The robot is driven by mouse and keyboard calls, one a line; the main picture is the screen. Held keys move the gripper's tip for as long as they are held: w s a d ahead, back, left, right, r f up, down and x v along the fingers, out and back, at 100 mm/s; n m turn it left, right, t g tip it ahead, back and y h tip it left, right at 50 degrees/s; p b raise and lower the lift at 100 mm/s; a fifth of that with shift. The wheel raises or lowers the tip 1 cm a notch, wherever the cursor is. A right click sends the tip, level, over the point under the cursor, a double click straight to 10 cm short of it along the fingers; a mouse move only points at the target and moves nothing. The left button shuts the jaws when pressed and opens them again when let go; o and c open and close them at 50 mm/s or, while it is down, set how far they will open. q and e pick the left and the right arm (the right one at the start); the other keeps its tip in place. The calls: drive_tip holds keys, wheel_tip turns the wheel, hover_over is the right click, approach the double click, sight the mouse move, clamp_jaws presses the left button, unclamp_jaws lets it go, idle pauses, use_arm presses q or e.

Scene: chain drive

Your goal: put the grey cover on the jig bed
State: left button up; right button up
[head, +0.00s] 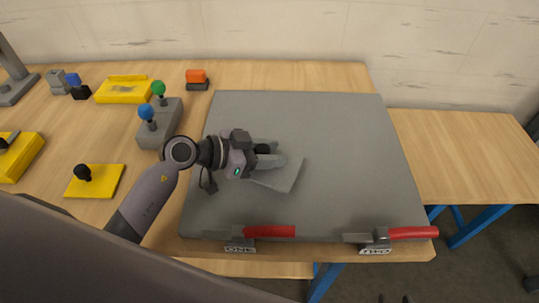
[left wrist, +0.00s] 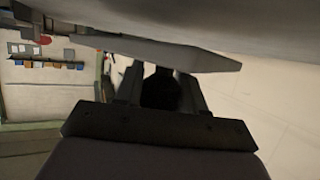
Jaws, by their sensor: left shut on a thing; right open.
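The grey cover (head: 285,176) is a light grey plate with a black knob (head: 263,149). My left gripper (head: 266,154) is shut on this knob, over the left-middle part of the jig bed (head: 345,135). The bed is a broad, flat grey slab. The left wrist view shows the knob (left wrist: 160,90) between the fingers and the cover (left wrist: 185,55) edge-on beyond them. I cannot tell whether the cover touches the bed. My right gripper (head: 395,298) barely shows at the bottom edge, with two dark fingertips apart and nothing between them.
Two red-handled clamps (head: 268,231) and (head: 410,233) sit on the bed's front edge above labels. A grey block with green and blue knobs (head: 160,122) stands left of the bed. Yellow plates (head: 95,181), (head: 124,92) and an orange-topped block (head: 197,79) lie around it. The bed's right side is clear.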

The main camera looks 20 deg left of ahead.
use_arm(q)
drive_tip(key=shift+f, duration=0.3)
drive_tip(key=shift+f+p, duration=0.35)
drive_tip(key=shift+s+f, duration=0.1)
drive_tip(key=o, duration=1.1)
drive_tip(key=shift+f, duration=0.15)
drive_tip(key=shift+o, duration=0.2)
drive_tip(key=shift+b, duration=0.3)
drive_tip(key=r+v, duration=0.1)
drive_tip(key=v, duration=1.1)
drive_tip(key=shift+r+p, duration=0.3)
drive_tip(key=shift+p, duration=0.1)
